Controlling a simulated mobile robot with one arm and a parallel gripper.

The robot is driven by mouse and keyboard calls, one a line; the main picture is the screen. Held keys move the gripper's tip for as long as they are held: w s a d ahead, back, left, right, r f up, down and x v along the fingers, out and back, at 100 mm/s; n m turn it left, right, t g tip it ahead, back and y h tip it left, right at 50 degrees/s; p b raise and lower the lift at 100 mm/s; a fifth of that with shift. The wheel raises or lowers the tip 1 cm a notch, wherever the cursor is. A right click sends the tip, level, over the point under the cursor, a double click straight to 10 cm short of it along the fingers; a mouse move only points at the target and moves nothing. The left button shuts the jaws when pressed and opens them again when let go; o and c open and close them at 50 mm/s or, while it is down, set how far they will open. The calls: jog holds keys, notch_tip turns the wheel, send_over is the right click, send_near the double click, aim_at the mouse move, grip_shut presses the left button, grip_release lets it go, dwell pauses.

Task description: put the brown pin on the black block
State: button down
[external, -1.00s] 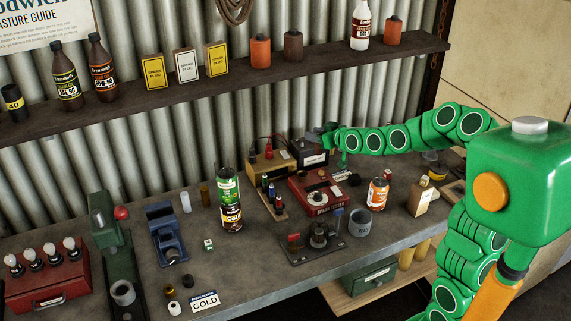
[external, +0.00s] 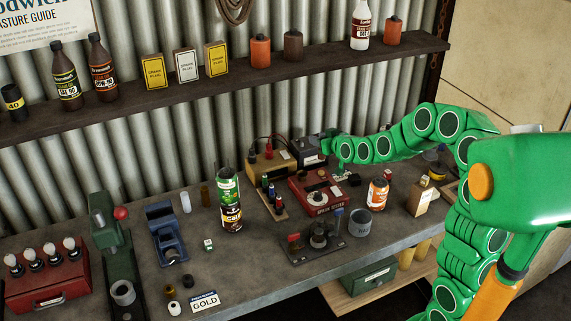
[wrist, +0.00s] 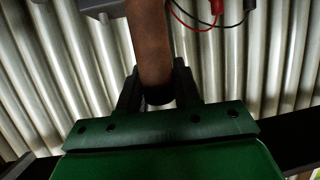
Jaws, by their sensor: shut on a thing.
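My gripper (external: 329,147) is at the back of the bench, beside the dark box near the wall. In the wrist view my gripper (wrist: 160,92) is shut on a brown pin (wrist: 150,45), a plain round cylinder between its two dark fingers. The held pin is too small and too hidden to make out in the external view. I cannot tell whether the pin touches anything.
A dark box (external: 310,152) and a yellowish box (external: 271,165) with wires stand close to my gripper. A red tester (external: 318,192) is in front, with an orange-and-white can (external: 378,193) to the right.

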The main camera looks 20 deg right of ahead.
jog(key=w+d+r, duration=0.1)
jog(key=d+r, duration=0.9)
jog(key=r, duration=0.3)
jog(key=shift+w+r, duration=0.2)
jog(key=shift+w, duration=0.05)
dwell(1.1)
jog(key=shift+s+d+r+n+y, duration=0.1)
jog(key=shift+s+d+n+y, duration=0.1)
jog(key=shift+d+n+y, duration=0.1)
jog(key=shift+s, duration=0.25)
